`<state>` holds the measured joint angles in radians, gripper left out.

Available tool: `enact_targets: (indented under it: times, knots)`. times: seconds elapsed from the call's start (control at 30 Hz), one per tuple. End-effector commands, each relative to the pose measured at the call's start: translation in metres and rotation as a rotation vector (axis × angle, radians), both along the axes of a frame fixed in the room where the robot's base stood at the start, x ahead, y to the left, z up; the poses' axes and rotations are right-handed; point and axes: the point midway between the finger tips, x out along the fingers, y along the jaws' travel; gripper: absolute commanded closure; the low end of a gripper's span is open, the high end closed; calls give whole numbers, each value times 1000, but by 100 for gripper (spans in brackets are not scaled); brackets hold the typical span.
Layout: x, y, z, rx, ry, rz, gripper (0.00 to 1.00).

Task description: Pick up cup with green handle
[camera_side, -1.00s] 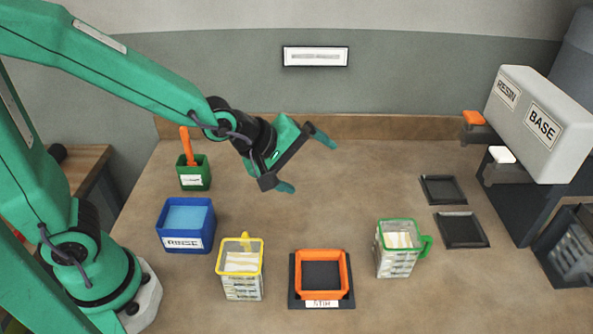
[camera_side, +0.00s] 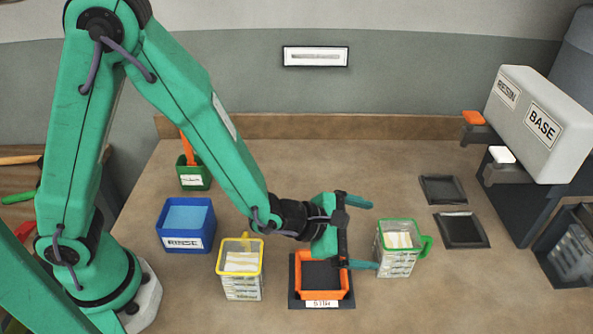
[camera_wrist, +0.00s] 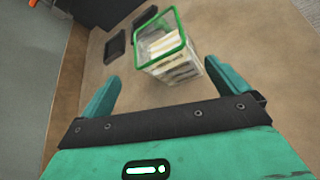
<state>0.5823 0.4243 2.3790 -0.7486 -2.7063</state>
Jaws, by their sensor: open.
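The cup with the green handle (camera_side: 398,262) stands upright on the table, right of the orange-rimmed holder. It is a clear square cup with a green rim and pale contents; its handle (camera_side: 425,246) points right. My gripper (camera_side: 368,235) is open and empty, just left of the cup, with its fingers pointing toward it. In the wrist view the cup (camera_wrist: 172,68) lies ahead of and between the open fingers (camera_wrist: 165,95), apart from both. The handle is hard to make out in the wrist view.
An orange-rimmed holder (camera_side: 323,295) sits below my gripper. A yellow-rimmed cup (camera_side: 241,289) stands left of it, with a blue tub (camera_side: 186,243) and green pot (camera_side: 195,181) farther left. Two black pads (camera_side: 462,231) and a RESIN/BASE dispenser (camera_side: 540,125) stand to the right.

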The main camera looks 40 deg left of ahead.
Motion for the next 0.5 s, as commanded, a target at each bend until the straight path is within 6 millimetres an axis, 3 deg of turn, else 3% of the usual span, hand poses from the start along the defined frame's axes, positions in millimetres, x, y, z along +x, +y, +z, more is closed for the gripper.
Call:
enact_targets:
  times: [0.5]
  knots:
    - [8,-10,-9,-32,12,10,1]
